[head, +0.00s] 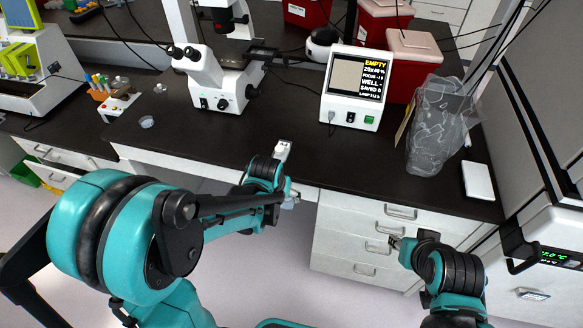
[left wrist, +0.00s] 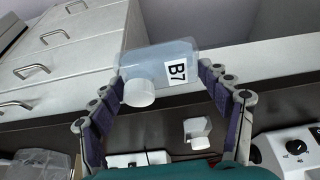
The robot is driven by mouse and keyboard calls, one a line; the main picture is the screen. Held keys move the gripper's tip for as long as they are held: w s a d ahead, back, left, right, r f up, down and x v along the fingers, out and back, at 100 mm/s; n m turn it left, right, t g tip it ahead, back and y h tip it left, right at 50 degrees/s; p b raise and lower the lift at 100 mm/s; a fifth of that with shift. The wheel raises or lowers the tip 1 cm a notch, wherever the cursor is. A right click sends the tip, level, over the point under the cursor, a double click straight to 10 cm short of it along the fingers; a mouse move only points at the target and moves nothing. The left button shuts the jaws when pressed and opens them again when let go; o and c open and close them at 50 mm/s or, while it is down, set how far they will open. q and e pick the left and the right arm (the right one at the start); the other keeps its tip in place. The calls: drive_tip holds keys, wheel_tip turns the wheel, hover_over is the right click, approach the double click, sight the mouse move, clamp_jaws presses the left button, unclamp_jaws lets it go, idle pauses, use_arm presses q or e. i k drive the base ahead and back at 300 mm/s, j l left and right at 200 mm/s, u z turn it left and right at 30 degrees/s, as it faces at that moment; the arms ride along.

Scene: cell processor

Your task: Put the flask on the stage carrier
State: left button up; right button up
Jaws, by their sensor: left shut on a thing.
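The flask (left wrist: 150,62) is a clear bluish bottle with a white cap and a "B7" label, lying sideways in the left wrist view. My left gripper (left wrist: 163,76) is shut on it, with one finger at each end. In the head view my left gripper (head: 289,194) is at the bench's front edge, and the flask is mostly hidden there. The microscope (head: 215,75) stands at the back of the bench, with a dark stage (head: 262,57) at its right side; the carrier is too small to make out. My right gripper (head: 397,242) is before the drawers, its jaw state unclear.
A white display unit (head: 354,88) reads "EMPTY". A clear bag (head: 437,125) and red bins (head: 412,60) are at the right. A tube rack (head: 110,100) is at the left.

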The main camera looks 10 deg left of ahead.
sight(261, 53)
drive_tip(key=j, duration=1.7)
drive_tip(key=i+z, duration=0.05)
